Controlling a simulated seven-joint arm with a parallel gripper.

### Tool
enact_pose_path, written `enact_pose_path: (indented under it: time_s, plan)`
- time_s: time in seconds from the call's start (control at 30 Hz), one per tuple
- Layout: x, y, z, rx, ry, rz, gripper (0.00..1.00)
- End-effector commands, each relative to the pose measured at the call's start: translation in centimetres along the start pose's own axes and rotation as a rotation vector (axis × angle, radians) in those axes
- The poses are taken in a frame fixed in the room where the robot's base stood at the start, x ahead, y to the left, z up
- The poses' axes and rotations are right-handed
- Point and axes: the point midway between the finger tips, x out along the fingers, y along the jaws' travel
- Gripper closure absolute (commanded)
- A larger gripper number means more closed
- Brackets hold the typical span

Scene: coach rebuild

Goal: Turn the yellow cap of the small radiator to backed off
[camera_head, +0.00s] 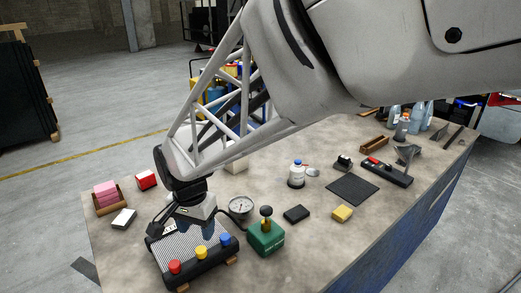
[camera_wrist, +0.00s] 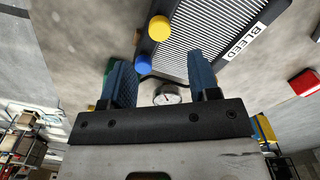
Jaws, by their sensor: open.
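The small radiator (camera_head: 168,250) lies on the workbench at the lower left in the head view, with a pale ribbed grille and a dark frame. A red cap (camera_head: 175,267), a yellow cap (camera_head: 201,252) and a blue cap (camera_head: 225,240) line its near side. My gripper (camera_head: 196,231) is open and empty above the radiator, behind the caps. In the wrist view the yellow cap (camera_wrist: 159,28) shows ahead of the blue fingers (camera_wrist: 162,76), apart from them. The blue cap (camera_wrist: 142,63) appears in the gap between them. The yellow cap's turn position cannot be read.
A pressure gauge (camera_head: 240,207) and a green pump-like box (camera_head: 266,237) stand right of the radiator. A pink-filled tray (camera_head: 108,198) is at left. The near right bench is clear.

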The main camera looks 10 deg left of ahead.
Motion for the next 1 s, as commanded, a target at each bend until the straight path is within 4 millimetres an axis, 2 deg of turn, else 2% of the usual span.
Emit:
enact_pose_path:
  time_s: [0.6, 0.8, 1.0]
  plan:
    - [6.4, 0.0, 0.0, 0.000, -0.001, 0.001, 0.44]
    - [7.3, 0.0, 0.0, 0.000, -0.001, 0.001, 0.44]
    - [7.3, 0.0, 0.0, 0.000, 0.000, 0.000, 0.44]
